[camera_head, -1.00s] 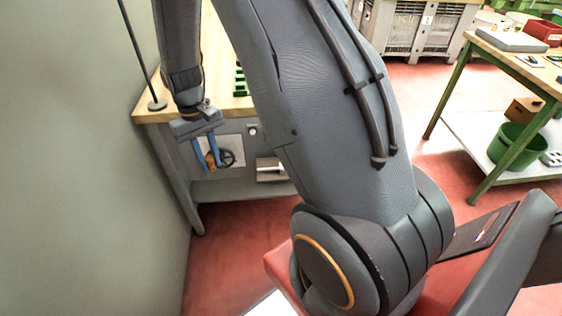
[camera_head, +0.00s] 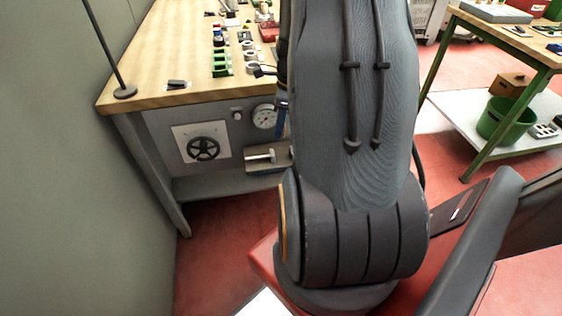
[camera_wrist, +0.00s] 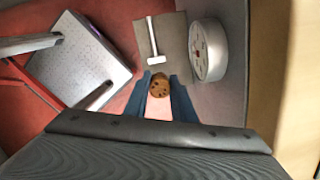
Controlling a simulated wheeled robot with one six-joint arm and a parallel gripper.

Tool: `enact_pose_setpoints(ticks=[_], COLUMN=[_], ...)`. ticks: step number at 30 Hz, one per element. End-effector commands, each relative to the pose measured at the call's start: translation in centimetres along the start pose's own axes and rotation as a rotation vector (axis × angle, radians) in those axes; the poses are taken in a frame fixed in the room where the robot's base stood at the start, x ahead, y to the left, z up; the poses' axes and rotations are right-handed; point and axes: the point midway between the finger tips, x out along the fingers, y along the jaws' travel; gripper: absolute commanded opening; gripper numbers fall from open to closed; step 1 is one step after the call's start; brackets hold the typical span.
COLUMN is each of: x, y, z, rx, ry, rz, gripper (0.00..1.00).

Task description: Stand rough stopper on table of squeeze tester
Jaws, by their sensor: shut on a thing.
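In the wrist view my gripper (camera_wrist: 159,92) is shut on a brown cork stopper with dark pits (camera_wrist: 159,84), gripped between two blue fingers. The squeeze tester's grey plate (camera_wrist: 176,36), probably its table, lies beyond the stopper, with a pale metal T-shaped part (camera_wrist: 152,40) over it. The stopper appears apart from the plate; its height above it is unclear. In the head view the tester (camera_head: 268,160) is on the bench front, below a round dial gauge (camera_head: 264,117). There my arm hides most of the gripper; only a bit of blue finger shows at its left edge.
The gauge is close on the right in the wrist view (camera_wrist: 208,50). The wooden bench top (camera_head: 170,65) carries several small items. A grey wall (camera_head: 60,170) stands at left.

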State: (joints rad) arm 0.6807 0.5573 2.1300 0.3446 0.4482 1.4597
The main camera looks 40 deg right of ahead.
Motion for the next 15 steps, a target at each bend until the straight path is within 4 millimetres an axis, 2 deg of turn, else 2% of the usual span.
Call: enact_pose_setpoints(ticks=[4,12,15], x=[1.2,5.6,6.2], y=[-0.2,-0.2,-0.3], z=[-0.9,-1.6,-1.6], rx=[0.066,0.065,0.065], ry=[0.0,0.001,0.0], rz=[-0.007,-0.008,-0.01], gripper=[0.03,0.03,0.03])
